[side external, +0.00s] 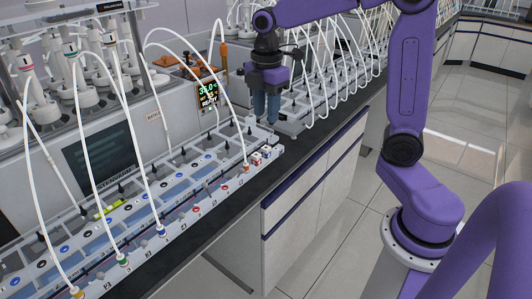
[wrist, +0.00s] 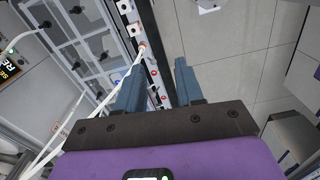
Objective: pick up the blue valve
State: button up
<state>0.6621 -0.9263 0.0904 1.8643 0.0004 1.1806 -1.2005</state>
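Two small white blocks sit side by side at the near right end of the rack in the side view. One shows a blue-purple mark, likely the blue valve (side external: 267,151); the other shows a red mark, likely a red valve (side external: 256,158). My gripper (side external: 267,118) points down above the bench, behind and above the blocks. In the wrist view my gripper (wrist: 158,78) has its two blue-grey fingers apart with nothing held between them.
The grey rack (side external: 186,222) with several numbered ports and white tubes runs along the bench. A display box (side external: 207,92) stands behind it. More tubes arch at the back right. The dark bench edge (side external: 310,150) in front is clear.

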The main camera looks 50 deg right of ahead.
jog(key=n, duration=0.1)
send_over(266, 154)
jog(key=d, duration=0.1)
jog(key=f, duration=1.1)
jog(key=w+f, duration=0.1)
jog(key=f, duration=0.4)
jog(key=shift+f, duration=0.25)
jog(key=shift+c, duration=0.3)
grip_shut()
